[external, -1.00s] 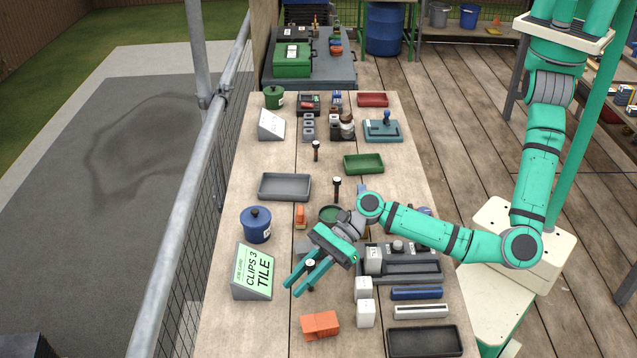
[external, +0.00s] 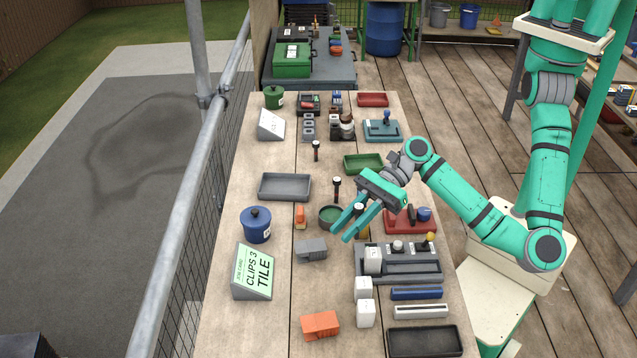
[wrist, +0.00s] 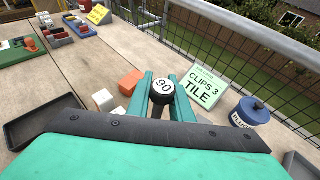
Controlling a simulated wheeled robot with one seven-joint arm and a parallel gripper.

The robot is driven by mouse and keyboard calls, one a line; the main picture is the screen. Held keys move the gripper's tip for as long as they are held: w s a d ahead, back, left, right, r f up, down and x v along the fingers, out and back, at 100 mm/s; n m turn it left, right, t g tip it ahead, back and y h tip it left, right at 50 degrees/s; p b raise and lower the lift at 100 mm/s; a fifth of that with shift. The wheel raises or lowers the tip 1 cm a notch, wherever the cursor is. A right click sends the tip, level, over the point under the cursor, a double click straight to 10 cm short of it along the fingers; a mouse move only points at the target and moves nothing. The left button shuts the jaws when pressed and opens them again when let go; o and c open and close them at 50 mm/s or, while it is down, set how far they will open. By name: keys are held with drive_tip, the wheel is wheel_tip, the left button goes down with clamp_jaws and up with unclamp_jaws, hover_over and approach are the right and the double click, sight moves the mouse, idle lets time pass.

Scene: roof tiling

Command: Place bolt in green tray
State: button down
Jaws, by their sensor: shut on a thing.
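My gripper (external: 341,232) is shut on a bolt with a round black head (external: 359,207), held between its fingers above the bench. The tray looks empty. Two other black-headed bolts stand upright on the bench, one near the middle (external: 337,184) and one farther back (external: 316,146).
A round green dish (external: 330,216) and a red holder (external: 410,221) lie close to my gripper. A grey tray (external: 285,187) is to the left, a red tray (external: 373,99) at the back. A blue pot (external: 256,225) and a sign (external: 253,271) stand along the left edge.

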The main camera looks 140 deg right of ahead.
drive_tip(key=shift+s+a+r, duration=0.2)
drive_tip(key=shift+s+r, duration=0.05)
drive_tip(key=shift+s, duration=0.3)
drive_tip(key=s+d+f+m+g+h, duration=0.25)
drive_tip(key=s+d+m+h, duration=0.25)
drive_tip(key=s+d, duration=0.8)
drive_tip(key=s+d+f+m+g+h, duration=0.1)
drive_tip(key=s+d+m+g+h, duration=0.3)
drive_tip(key=s+d, duration=1)
drive_tip(key=s+d+f+m+g+h, duration=0.1)
drive_tip(key=s+d+m+g+h, duration=0.1)
drive_tip(key=s+d+m, duration=0.5)
drive_tip(key=shift+s+a+f+n+h, duration=0.1)
drive_tip(key=shift+s+f+n, duration=0.35)
drive_tip(key=shift+f, duration=0.85)
drive_tip(key=shift+s+a+f+n+h, duration=0.1)
drive_tip(key=shift+s+f+n, duration=0.2)
drive_tip(key=shift+f+n, duration=0.7)
drive_tip(key=shift+s+a+f+n+h, duration=0.1)
drive_tip(key=shift+s+f+n, duration=0.2)
drive_tip(key=shift+f, duration=1.25)
drive_tip(key=shift+f, duration=0.1)
drive_tip(key=c, duration=1.6)
unclamp_jaws()
